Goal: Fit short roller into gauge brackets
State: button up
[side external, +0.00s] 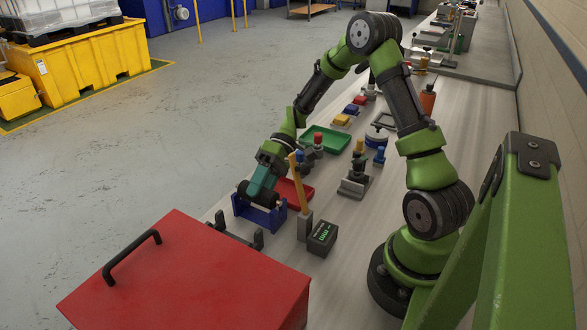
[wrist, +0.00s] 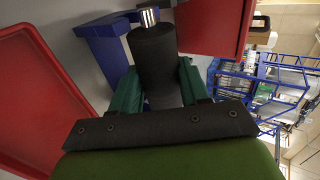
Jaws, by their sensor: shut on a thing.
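A short black roller (wrist: 155,48) with a bright metal shaft end sits between the two teal fingers of my gripper (wrist: 157,80) in the wrist view. My gripper (side external: 260,186) is shut on the roller, which appears dark in the side view (side external: 258,198). A blue cradle (side external: 257,216) stands right at the roller; its wall also shows in the wrist view (wrist: 103,48). I cannot tell whether the roller touches the cradle. Dark gauge brackets (side external: 238,235) stand nearer the camera, beside a small block with a green digital readout (side external: 322,235); the red box partly hides them.
A large red box (side external: 190,275) with a black handle stands in front of the brackets. A red tray (side external: 296,190) lies behind the cradle, and a green tray (side external: 325,139) farther back. A yellow-handled upright tool (side external: 294,180) stands close to my gripper. Knobbed parts crowd the bench behind.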

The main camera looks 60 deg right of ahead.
jog(key=shift+f, duration=1.3)
jog(key=o, duration=1.2)
jog(key=shift+o, duration=0.2)
jog(key=v, duration=1.7)
jog(key=shift+a, duration=0.1)
